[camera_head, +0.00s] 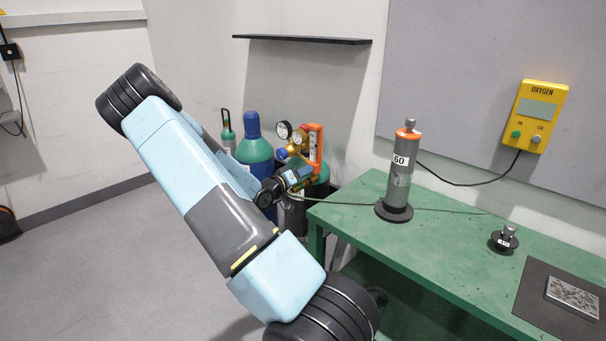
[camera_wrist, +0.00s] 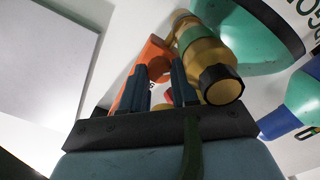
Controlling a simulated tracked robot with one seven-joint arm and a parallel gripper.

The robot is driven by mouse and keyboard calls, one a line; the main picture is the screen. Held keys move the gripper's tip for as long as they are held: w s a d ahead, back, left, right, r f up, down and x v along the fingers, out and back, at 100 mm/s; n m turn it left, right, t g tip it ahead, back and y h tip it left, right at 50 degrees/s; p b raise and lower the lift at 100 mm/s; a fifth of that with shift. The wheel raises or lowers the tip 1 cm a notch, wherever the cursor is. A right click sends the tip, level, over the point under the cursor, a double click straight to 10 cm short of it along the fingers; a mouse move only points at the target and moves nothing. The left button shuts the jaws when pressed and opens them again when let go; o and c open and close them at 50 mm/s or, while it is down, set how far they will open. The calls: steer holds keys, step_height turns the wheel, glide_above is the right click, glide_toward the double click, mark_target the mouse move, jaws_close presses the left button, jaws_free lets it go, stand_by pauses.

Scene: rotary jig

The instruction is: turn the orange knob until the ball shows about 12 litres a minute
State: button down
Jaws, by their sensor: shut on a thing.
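The orange-framed flowmeter (camera_head: 315,143) stands upright by the brass regulator at the green cylinders. The ball and its scale are too small to read in the head view. My gripper (camera_head: 307,174) is at the flowmeter's lower end and hides the knob there. In the wrist view, my gripper's two dark fingers (camera_wrist: 160,72) close on the orange knob (camera_wrist: 158,66). The flowmeter's orange body (camera_wrist: 129,90) runs behind the left finger.
Two round gauges (camera_head: 284,130) sit just left of the flowmeter. A brass fitting with a black end (camera_wrist: 220,84) is close right of my fingers. The green bench (camera_head: 440,260) carries a grey cylinder marked 60 (camera_head: 401,165). A yellow oxygen box (camera_head: 536,115) hangs on the wall.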

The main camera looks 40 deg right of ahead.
steer(key=c, duration=0.8)
jaws_free()
steer(key=shift+w, duration=0.15)
steer(key=shift+c, duration=0.2)
steer(key=s+a, duration=0.1)
steer(key=a, duration=1.2)
steer(key=shift+a, duration=0.4)
steer(key=shift+f, duration=0.1)
